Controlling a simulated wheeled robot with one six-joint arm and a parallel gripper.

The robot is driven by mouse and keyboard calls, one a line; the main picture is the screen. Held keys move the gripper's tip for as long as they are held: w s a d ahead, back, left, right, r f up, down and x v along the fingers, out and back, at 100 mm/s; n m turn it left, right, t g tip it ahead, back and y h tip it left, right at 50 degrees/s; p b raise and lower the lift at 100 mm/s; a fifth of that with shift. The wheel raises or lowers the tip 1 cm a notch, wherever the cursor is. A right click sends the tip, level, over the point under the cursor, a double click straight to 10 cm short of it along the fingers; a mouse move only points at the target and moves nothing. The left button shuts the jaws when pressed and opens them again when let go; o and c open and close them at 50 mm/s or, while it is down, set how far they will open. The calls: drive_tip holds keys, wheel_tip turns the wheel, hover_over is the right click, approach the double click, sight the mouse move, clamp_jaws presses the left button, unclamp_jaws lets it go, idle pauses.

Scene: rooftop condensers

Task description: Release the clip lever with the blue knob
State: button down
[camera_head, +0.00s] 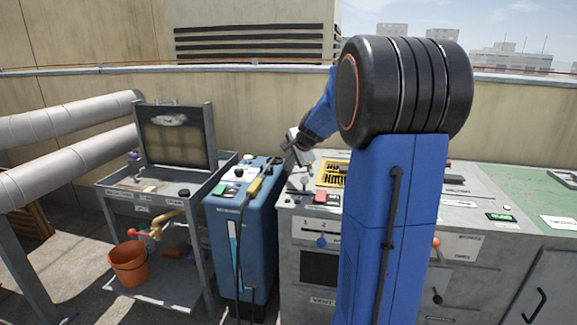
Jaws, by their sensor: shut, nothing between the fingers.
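A round blue knob (321,241) shows on the front of the grey cabinet (300,222), below a white label marked 1 and 2. A small bluish-purple knob (134,155) shows at the left side of the upright framed panel on the left stand. I cannot tell from this view which of these belongs to the clip lever; no lever shape is clear at either one. My gripper (288,158) is small in view, shut and empty, above the gap between the blue machine and the grey cabinet. It is apart from both knobs.
The blue machine (225,225) has a yellow-handled tool (254,187) and cables on it. The framed panel (176,140) stands on a grey stand with an orange bucket (128,262) below. A yellow tray (333,173) lies on the cabinet top. My arm hides part of the cabinet.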

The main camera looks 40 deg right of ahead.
drive_tip(key=s+a+r, duration=0.4)
drive_tip(key=r, duration=0.3)
drive_tip(key=shift+s+r, duration=0.15)
drive_tip(key=shift+s, duration=0.15)
idle(0.3)
drive_tip(key=s+a+f+n+g+y, duration=0.1)
drive_tip(key=s+a+f+n, duration=0.1)
drive_tip(key=s+a+n, duration=0.5)
drive_tip(key=s+a+f+n+g, duration=0.1)
drive_tip(key=s+a+f+n, duration=0.15)
drive_tip(key=s+a, duration=0.75)
drive_tip(key=s+a+f+n, duration=0.4)
drive_tip(key=s+n, duration=0.1)
drive_tip(key=s, duration=0.3)
drive_tip(key=s+a+f+n+g, duration=0.1)
drive_tip(key=s+a+f+n, duration=0.3)
drive_tip(key=s, duration=0.5)
drive_tip(key=shift+s+f+n, duration=0.2)
drive_tip(key=shift+n, duration=0.15)
